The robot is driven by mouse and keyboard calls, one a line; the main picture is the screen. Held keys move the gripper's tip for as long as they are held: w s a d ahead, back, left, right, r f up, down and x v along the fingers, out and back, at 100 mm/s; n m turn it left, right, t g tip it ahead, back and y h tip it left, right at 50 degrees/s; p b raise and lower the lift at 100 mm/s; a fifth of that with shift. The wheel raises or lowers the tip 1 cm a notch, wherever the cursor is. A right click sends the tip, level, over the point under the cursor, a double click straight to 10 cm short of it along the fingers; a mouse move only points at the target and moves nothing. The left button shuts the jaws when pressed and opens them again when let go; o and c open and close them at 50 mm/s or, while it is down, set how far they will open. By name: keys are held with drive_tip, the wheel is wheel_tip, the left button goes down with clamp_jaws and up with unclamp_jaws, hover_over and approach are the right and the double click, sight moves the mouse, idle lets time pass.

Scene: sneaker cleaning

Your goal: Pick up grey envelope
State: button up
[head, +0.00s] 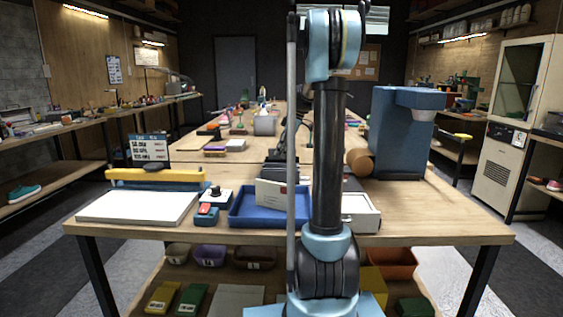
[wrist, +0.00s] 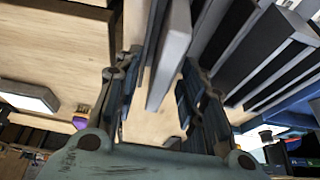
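In the wrist view my gripper (wrist: 158,105) is open. Its dark fingers stand apart on either side of a thin, upright light-grey slab (wrist: 175,55). The slab reaches down into the gap, and wood shows around its lower end. I cannot tell whether it is the grey envelope or part of the rack beside it. In the head view a dark rack-like thing (head: 283,158) stands behind the blue tray, mostly hidden by my arm. My gripper cannot be made out in the head view.
Dark slotted panels with grey edges (wrist: 262,50) stand close to the gripper's right. A white slab (head: 137,207), a red-and-blue item (head: 207,214) and a white box (head: 362,213) are on the table. A large blue machine (head: 402,130) stands at right.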

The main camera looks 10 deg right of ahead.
drive_tip(key=shift+f, duration=0.25)
idle(0.5)
clamp_jaws()
